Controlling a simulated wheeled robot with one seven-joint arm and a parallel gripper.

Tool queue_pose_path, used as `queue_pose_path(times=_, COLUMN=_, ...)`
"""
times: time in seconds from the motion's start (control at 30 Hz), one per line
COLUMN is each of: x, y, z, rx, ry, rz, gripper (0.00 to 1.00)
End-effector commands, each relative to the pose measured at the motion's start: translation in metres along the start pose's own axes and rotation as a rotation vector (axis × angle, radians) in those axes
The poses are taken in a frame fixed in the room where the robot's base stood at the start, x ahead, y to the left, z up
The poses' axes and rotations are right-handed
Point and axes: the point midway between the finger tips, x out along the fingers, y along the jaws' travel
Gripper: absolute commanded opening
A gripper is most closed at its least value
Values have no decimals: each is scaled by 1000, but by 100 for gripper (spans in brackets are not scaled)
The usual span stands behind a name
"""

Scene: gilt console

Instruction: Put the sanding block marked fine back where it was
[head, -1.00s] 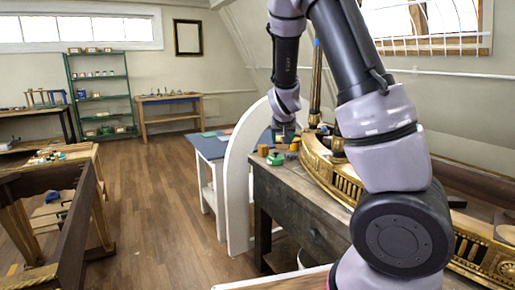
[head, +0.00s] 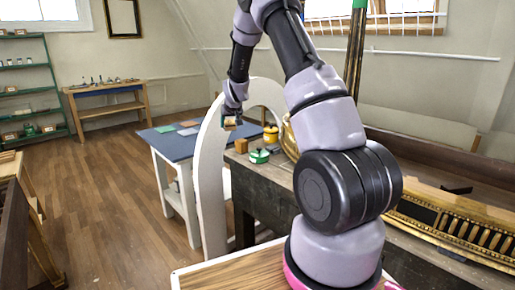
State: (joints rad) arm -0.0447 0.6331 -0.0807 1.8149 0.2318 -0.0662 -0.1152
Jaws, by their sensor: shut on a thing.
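On the workbench near my gripper are an orange-brown block (head: 241,146), a green-lidded tin (head: 259,156) and a yellow tin (head: 270,136). The white arched panel (head: 211,190) stands between bench and blue table. A gilt piece (head: 460,226) lies right. The floor at left is open.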

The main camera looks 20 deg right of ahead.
Motion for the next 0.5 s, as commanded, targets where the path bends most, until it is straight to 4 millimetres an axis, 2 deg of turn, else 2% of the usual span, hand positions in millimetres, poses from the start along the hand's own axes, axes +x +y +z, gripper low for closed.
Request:
queue_pose_path(times=0.03, x=28, y=15, z=-5, rx=-5, ry=-3, rz=-10, gripper=0)
queue_pose_path(times=0.1, x=65, y=32, z=-16, rx=-25, ry=-1, rz=-32, gripper=0)
queue_pose_path(times=0.2, x=109, y=67, z=-32, rx=-46, ry=1, rz=-50, gripper=0)
queue_pose_path(times=0.33, x=142, y=120, z=-50, rx=-48, ry=3, rz=-49, gripper=0)
queue_pose_path(times=0.4, x=150, y=145, z=-58, rx=-44, ry=5, rz=-43, gripper=0)
queue_pose_path(times=0.5, x=156, y=168, z=-64, rx=-37, ry=4, rz=-36, gripper=0)
